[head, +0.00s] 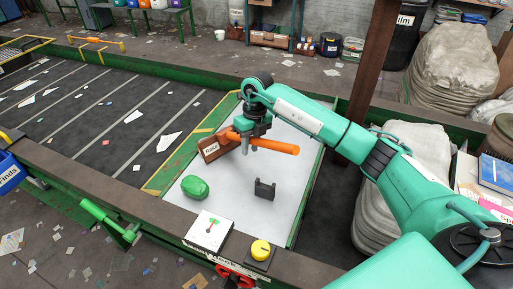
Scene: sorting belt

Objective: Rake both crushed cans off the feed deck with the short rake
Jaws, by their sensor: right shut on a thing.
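The short rake has an orange handle (278,147) and a brown head (212,148) lettered "Rake". My right gripper (254,142) is shut on the handle near the head, over the far part of the pale feed deck (229,178). I cannot tell whether the head touches the deck. One green crushed can (195,187) lies on the deck at the left, nearer than the rake head and apart from it. I cannot make out a second can; the rake and gripper cover part of the deck. My left gripper is not in view.
A small dark notched block (264,190) stands on the deck right of the can. A panel with a green lever mark (209,231) and a yellow button (260,250) sit at the near edge. The dark belt (110,110) with scraps lies left. A brown post (372,80) rises behind my right arm.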

